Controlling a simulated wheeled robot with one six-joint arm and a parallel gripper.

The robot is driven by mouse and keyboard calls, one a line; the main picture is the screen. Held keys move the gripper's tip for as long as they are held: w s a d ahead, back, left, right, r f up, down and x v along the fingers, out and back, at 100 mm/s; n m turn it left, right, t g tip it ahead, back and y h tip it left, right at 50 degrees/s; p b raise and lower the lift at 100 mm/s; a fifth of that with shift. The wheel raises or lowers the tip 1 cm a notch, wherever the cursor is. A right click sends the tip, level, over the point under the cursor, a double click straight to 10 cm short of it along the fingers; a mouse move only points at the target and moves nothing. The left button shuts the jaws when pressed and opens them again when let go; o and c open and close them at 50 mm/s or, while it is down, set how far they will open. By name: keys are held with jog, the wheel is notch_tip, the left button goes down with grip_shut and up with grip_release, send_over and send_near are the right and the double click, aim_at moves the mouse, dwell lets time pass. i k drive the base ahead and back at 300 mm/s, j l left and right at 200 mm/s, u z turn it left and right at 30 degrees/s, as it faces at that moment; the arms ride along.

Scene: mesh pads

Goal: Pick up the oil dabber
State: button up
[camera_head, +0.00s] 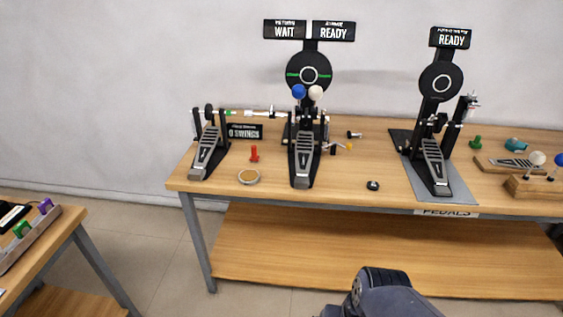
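I cannot tell for sure which item is the oil dabber. A small red upright item (254,154) with a wider base stands on the table, between the left pedal and the middle pedal. A small green item (475,142) of similar size stands right of the right pedal. A teal rounded item (516,144) lies farther right. All are too small to show detail. A dark and blue-grey part of my arm shows at the bottom centre, in front of the table and well apart from these items. My gripper's fingers are not in view.
The wooden table (380,185) holds several pedals, including a left pedal (209,153) and a middle pedal (304,160). A right pedal (436,165) stands on a grey mat (462,195). Another table (50,250) is at left.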

aim_at(255, 157)
jog(key=i+j, duration=0.45)
jog(key=i, duration=0.15)
jog(key=i+j, duration=0.45)
jog(key=i, duration=0.15)
jog(key=i+j, duration=0.45)
jog(key=i, duration=0.15)
